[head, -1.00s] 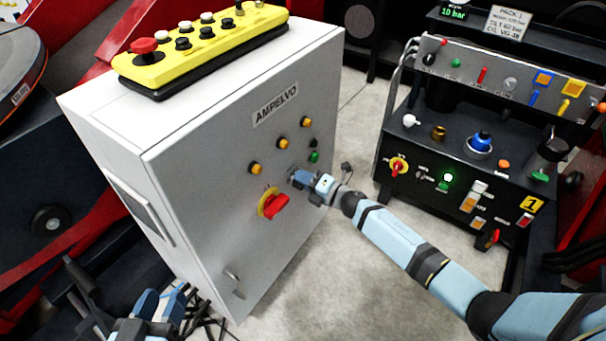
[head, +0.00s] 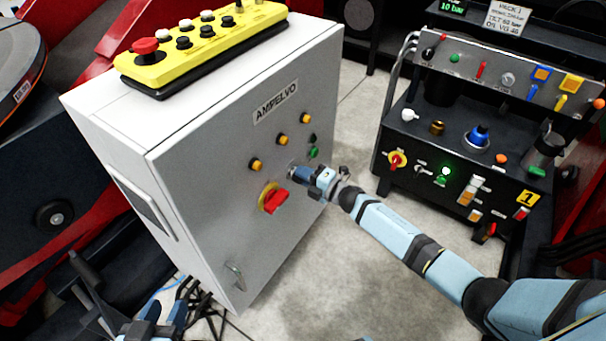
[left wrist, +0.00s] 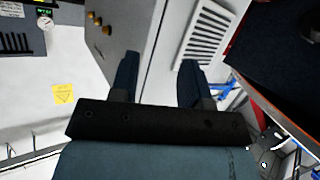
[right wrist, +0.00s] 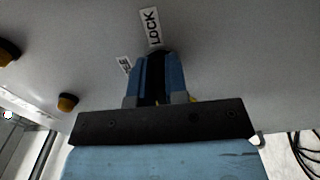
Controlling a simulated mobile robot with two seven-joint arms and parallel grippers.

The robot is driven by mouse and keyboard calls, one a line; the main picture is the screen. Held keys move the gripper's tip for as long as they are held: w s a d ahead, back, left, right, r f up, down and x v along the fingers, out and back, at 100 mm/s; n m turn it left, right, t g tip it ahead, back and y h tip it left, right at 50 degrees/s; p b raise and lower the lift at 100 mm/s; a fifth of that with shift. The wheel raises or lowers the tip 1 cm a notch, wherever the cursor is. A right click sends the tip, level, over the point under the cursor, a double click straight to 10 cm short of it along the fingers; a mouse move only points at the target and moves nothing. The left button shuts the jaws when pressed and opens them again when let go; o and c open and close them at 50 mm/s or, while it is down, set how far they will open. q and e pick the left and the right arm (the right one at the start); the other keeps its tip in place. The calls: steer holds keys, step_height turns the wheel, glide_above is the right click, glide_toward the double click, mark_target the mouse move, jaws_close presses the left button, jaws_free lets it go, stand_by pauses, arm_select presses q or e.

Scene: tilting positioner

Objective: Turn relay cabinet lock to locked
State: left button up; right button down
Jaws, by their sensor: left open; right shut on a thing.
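The relay cabinet (head: 215,180) is a grey box with an AMPELVO plate on its front. My right gripper (head: 294,172) is at the cabinet front, right of the red rotary switch. In the right wrist view its fingers (right wrist: 158,72) are shut on the relay cabinet lock, which they hide, so I cannot tell its angle. A LOCK label (right wrist: 150,27) shows just beyond the fingertips, and a second label (right wrist: 126,65) is partly covered. My left gripper (head: 162,318) is open and empty at the lower left; its fingers also show in the left wrist view (left wrist: 158,75).
A red switch on a yellow plate (head: 273,199), orange buttons (head: 281,140) and a door handle (head: 235,273) are on the cabinet front. A yellow control box (head: 205,45) lies on top. A dark hydraulic panel (head: 455,150) stands right; clear floor lies between.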

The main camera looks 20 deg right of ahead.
steer(key=c, duration=1.1)
jaws_free()
steer(key=shift+c, duration=0.2)
steer(key=shift+s+d, duration=0.15)
steer(key=shift+s, duration=0.1)
arm_select(q)
steer(key=shift+s+a+f+g+y+p, duration=0.15)
steer(key=shift+s+a+f+g+p, duration=0.2)
steer(key=shift+f+p, duration=0.25)
steer(key=shift+s+a+f+g+y+p, duration=0.15)
steer(key=shift+s+a+f+g+p, duration=0.15)
steer(key=shift+f+p, duration=0.3)
arm_select(e)
steer(key=v, duration=1.3)
arm_select(q)
steer(key=shift+r, duration=0.15)
